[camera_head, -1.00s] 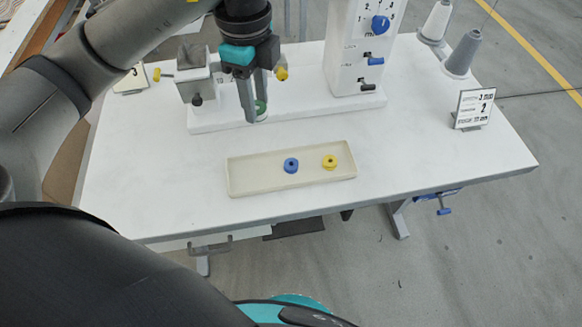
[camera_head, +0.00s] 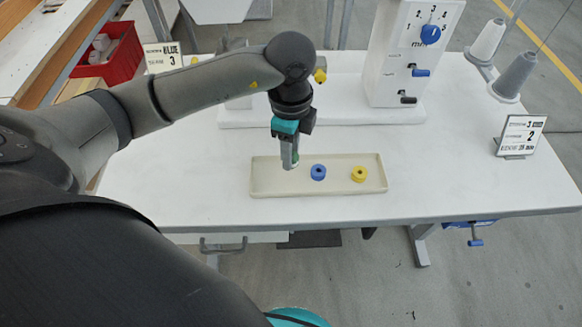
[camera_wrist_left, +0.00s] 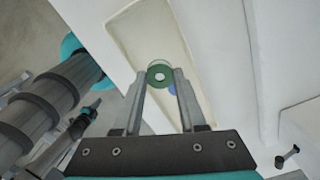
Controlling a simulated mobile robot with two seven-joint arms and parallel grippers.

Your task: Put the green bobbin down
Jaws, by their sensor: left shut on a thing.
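The green bobbin (camera_wrist_left: 159,74) is between the fingertips of my left gripper (camera_wrist_left: 160,78) in the left wrist view. In the head view my left gripper (camera_head: 290,163) is over the left part of the shallow cream tray (camera_head: 330,191), and only a sliver of the green bobbin shows at its fingertips. I cannot tell whether the bobbin touches the tray floor. A blue bobbin (camera_head: 318,172) lies in the tray just right of the gripper, and a yellow bobbin (camera_head: 359,174) lies farther right. My right gripper is not in view.
Thread cones (camera_head: 514,75) and a small sign (camera_head: 520,136) are at the right. The white table (camera_head: 450,180) is clear around the tray. A red bin (camera_head: 115,50) is at the back left.

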